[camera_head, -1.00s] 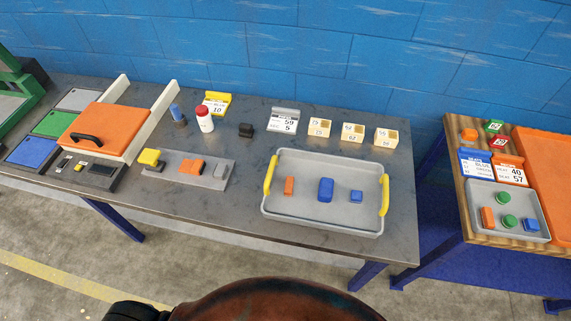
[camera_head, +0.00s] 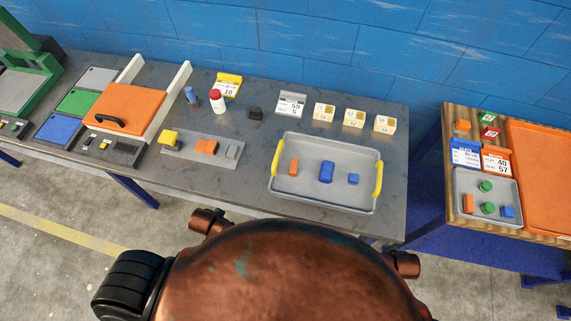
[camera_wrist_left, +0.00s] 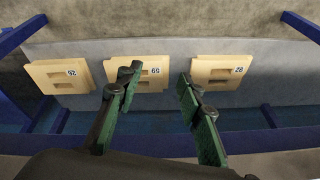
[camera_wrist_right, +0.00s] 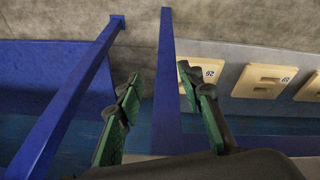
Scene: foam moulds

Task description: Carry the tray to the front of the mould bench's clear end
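The grey tray (camera_head: 322,201) with yellow handles at its left (camera_head: 277,158) and right (camera_head: 377,186) ends rests on the right part of the dark grey bench (camera_head: 240,189), near its front edge. In it lie an orange block (camera_head: 294,166), a larger blue block (camera_head: 327,172) and a small blue block (camera_head: 353,179). My grippers do not show in the head view. In the left wrist view my left gripper (camera_wrist_left: 162,88) is open and empty. In the right wrist view my right gripper (camera_wrist_right: 158,92) is open and empty. Neither wrist view shows the tray.
Tan numbered slabs (camera_wrist_left: 138,72) and blue bench legs (camera_wrist_right: 85,85) show in the wrist views. Behind the tray stand cream blocks (camera_head: 353,118) and a sign (camera_head: 290,105). An orange-lidded unit (camera_head: 122,112) is left. A wooden table (camera_head: 455,121) stands right across a gap.

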